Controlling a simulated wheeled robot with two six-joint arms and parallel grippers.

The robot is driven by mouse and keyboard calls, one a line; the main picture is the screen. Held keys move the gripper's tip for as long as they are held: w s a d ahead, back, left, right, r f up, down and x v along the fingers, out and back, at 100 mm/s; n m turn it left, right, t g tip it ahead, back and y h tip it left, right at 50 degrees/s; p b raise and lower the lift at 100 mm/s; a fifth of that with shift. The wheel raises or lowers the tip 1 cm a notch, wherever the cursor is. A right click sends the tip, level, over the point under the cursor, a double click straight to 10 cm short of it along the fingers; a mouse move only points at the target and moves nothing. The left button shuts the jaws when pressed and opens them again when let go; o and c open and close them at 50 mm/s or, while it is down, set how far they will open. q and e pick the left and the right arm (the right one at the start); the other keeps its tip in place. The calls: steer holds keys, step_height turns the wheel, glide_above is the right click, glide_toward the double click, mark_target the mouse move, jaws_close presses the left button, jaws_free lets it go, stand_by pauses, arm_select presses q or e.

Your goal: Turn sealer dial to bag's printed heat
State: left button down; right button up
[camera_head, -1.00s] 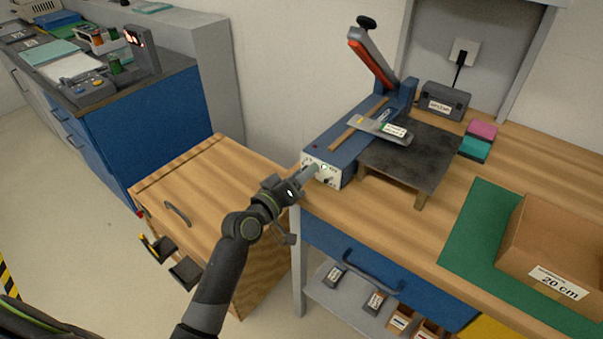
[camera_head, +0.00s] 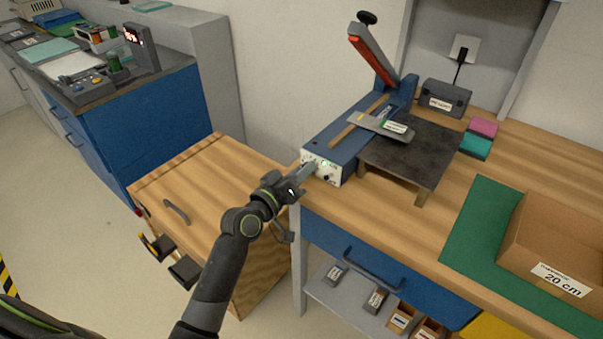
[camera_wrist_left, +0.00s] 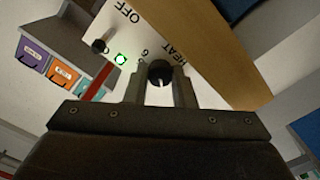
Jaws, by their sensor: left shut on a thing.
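The sealer (camera_head: 345,140) is a blue machine with its red-lined arm raised, standing on the wooden bench. Its white front panel also shows in the left wrist view (camera_wrist_left: 190,45), with the words OFF and HEAT, a small black knob and a lit green lamp (camera_wrist_left: 121,58). My left gripper (camera_wrist_left: 160,88) is shut on the black heat dial (camera_wrist_left: 160,72), with a finger on each side. A 6 is printed beside the dial; the other marks are hidden. The bag (camera_head: 380,126) lies across the sealer with a white label too small to read. My right gripper is not in view.
A dark metal stand (camera_head: 425,160) is right of the sealer. A green mat (camera_head: 468,235) and a box marked 20 cm (camera_head: 535,239) lie farther right. A wooden cabinet (camera_head: 205,185) stands below my left arm. A black box (camera_head: 445,100) sits behind.

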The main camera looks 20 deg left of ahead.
arm_select(q)
steer(key=m+b, duration=0.2)
steer(key=shift+f+m, duration=0.2)
steer(key=shift+m, duration=0.1)
steer(key=shift+r+m+b, duration=0.1)
steer(key=shift+m+b, duration=0.5)
steer(key=shift+m, duration=0.3)
steer(key=c, duration=1.2)
jaws_free()
steer(key=shift+r, duration=0.1)
steer(key=b+v, duration=0.1)
steer(key=v, duration=1.6)
steer(key=shift+s, duration=0.25)
steer(key=shift+a, duration=0.1)
